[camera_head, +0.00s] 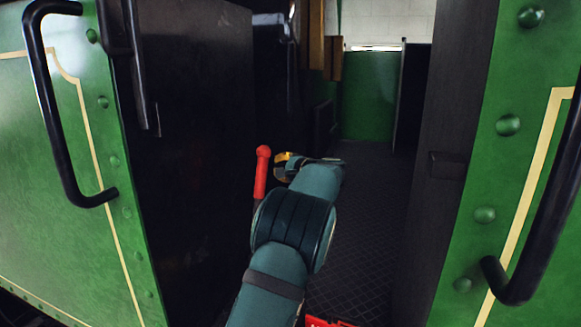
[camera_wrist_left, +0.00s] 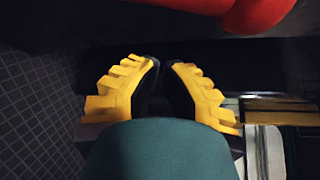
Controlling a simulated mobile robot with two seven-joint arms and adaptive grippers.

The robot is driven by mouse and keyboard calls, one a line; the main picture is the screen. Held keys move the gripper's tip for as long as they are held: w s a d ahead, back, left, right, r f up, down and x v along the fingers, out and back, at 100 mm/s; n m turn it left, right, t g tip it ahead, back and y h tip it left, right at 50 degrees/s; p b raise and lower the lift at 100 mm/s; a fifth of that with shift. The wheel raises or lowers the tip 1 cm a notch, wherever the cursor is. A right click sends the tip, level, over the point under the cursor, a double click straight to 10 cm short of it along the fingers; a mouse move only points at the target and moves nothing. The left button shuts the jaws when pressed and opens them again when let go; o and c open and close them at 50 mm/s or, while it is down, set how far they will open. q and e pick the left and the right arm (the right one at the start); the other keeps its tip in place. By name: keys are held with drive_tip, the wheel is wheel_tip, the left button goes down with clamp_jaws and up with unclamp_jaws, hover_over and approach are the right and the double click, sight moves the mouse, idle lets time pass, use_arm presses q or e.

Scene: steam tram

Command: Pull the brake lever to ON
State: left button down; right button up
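The brake lever (camera_head: 261,172) has a red handle with a rounded knob. It stands upright, slightly tilted, beside the dark wall inside the cab doorway in the head view. My left gripper (camera_head: 284,163) is just right of the handle, mostly hidden behind my teal arm. In the left wrist view its yellow-padded fingers (camera_wrist_left: 164,70) stand apart with nothing between them. A red, out-of-focus part (camera_wrist_left: 245,12), likely the lever handle, shows at the top edge there, outside the fingers. The lever's base is hidden. My right gripper is not in view.
Green riveted panels with black handrails (camera_head: 58,120) (camera_head: 535,220) flank the doorway. A dark wall (camera_head: 195,150) is left of the lever. The patterned floor (camera_head: 375,215) is clear right of my arm. A red object (camera_head: 328,322) shows at the bottom edge.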

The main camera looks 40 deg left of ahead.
use_arm(q)
drive_tip(key=shift+s+d+r, duration=0.1)
drive_tip(key=shift+s+r, duration=0.1)
drive_tip(key=shift+s, duration=0.45)
drive_tip(key=shift+s+d+r, duration=0.1)
drive_tip(key=shift+s+r, duration=0.15)
drive_tip(key=shift+s, duration=0.35)
drive_tip(key=shift+s+r, duration=0.2)
drive_tip(key=shift+s, duration=0.45)
